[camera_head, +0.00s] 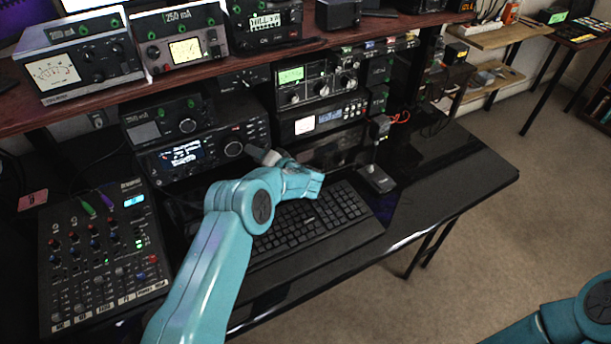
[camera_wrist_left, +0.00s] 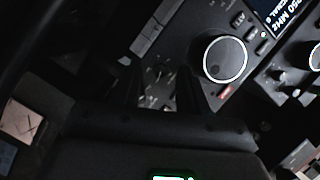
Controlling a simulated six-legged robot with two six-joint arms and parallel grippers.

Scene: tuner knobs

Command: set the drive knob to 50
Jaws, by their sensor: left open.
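My left gripper (camera_head: 262,155) is at the front right of the radio with the lit display (camera_head: 178,154), over the back of the desk. In the left wrist view its dark fingers (camera_wrist_left: 160,95) are apart, with nothing clearly held. The same radio's face shows there, with a large light-ringed knob (camera_wrist_left: 224,58) just right of the fingers and small dim controls between them. I cannot read a drive label on any knob, nor a setting of 50. My right arm shows at the lower right of the head view; its gripper is out of view.
A keyboard (camera_head: 300,222) lies under my left arm. A mixer (camera_head: 100,255) with small knobs and cables stands at left. Other radios (camera_head: 320,118) stand behind, below a shelf (camera_head: 200,68) carrying meters. A desk microphone (camera_head: 376,178) stands at right; the right desk end is clear.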

